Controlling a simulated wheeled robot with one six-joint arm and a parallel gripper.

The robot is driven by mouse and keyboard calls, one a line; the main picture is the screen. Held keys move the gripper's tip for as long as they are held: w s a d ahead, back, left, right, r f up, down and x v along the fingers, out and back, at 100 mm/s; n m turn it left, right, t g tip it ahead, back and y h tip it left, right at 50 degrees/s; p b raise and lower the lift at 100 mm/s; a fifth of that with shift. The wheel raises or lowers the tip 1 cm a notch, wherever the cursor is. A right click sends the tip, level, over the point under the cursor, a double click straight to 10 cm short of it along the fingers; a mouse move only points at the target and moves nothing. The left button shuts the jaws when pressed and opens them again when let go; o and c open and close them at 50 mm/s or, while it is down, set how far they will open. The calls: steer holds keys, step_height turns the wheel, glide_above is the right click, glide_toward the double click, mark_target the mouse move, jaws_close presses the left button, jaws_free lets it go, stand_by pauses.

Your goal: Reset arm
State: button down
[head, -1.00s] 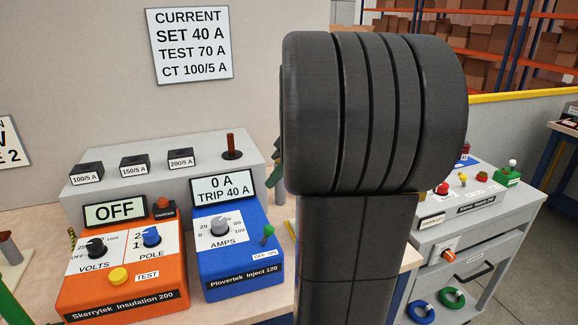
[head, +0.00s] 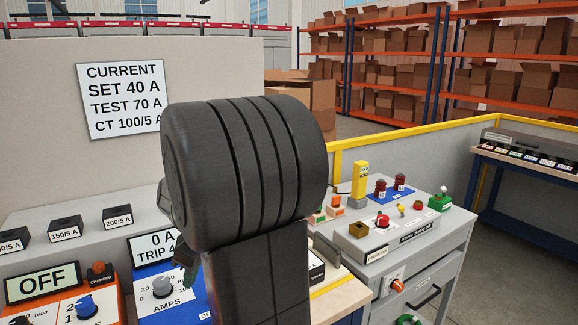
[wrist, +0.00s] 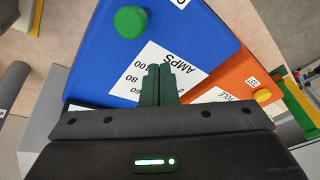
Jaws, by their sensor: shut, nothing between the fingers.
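My gripper (wrist: 158,84) shows in the wrist view with its dark green fingers together and nothing between them. It is over the blue Plovertek injector box (wrist: 200,30), in front of its white AMPS panel. In the head view my own dark arm covers the middle, and only a bit of the gripper (head: 186,258) shows at its left edge. The blue box (head: 148,310) is partly hidden there; its display reads 0 A, and its grey AMPS knob (head: 163,287) is visible. A green knob (wrist: 131,21) stands on the box, apart from the fingers.
The orange tester (head: 108,302), its display reading OFF, stands left of the blue box. A grey ledge (head: 80,240) with CT blocks is behind them. At right is a grey cart (head: 440,245) carrying small devices. A yellow-topped low wall (head: 400,135) runs behind.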

steer(key=shift+s+a+f+t+h, duration=0.15)
steer(key=shift+s+f+t+h, duration=0.25)
steer(key=shift+f+h, duration=0.3)
steer(key=shift+s+a+f+t+h, duration=0.15)
steer(key=shift+t+h, duration=0.15)
steer(key=shift+h, duration=0.3)
steer(key=shift+s+a+n+t+h, duration=0.1)
steer(key=shift+a+n+t+h, duration=0.2)
steer(key=shift+a+t, duration=0.1)
steer(key=shift+s+a+t, duration=0.15)
steer(key=shift+a+t, duration=0.35)
steer(key=shift+w+a+f+b, duration=0.1)
steer(key=shift+w+a+b, duration=0.1)
steer(key=shift+a+b, duration=0.3)
steer(key=shift+w+a+f+b, duration=0.1)
steer(key=shift+w+a+b, duration=0.05)
steer(key=shift+a, duration=0.55)
steer(key=shift+v, duration=0.95)
steer(key=shift+d+r, duration=0.15)
steer(key=shift+r, duration=0.1)
steer(key=shift+f, duration=0.1)
